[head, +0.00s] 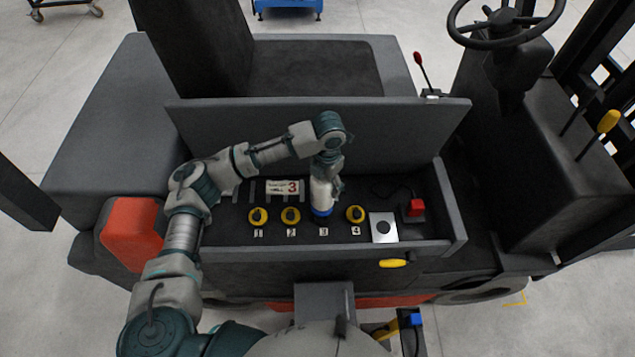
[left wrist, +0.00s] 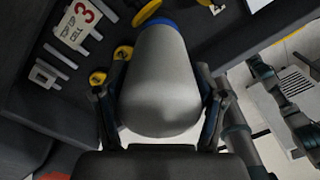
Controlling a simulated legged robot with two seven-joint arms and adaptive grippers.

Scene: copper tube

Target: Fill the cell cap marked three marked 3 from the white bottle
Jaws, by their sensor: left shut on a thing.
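My left gripper (head: 325,172) is shut on the white bottle (head: 320,193), with its blue end (head: 321,212) pointing down over the place labelled 3 (head: 323,231). The bottle hides cell cap 3 in the head view, and I cannot tell whether its blue end touches anything. In the left wrist view the bottle (left wrist: 160,85) fills the space between the fingers. A yellow round part (left wrist: 147,12) shows beside its blue end. Yellow caps stand at places 1 (head: 258,217), 2 (head: 291,216) and 4 (head: 355,214). My right gripper is not in view.
A white card with a red 3 (head: 284,187) lies behind the caps. Right of cap 4 are a grey plate with a round button (head: 383,227) and a red connector (head: 416,208). The raised tray walls (head: 452,210) enclose this area. A steering wheel (head: 505,25) stands at upper right.

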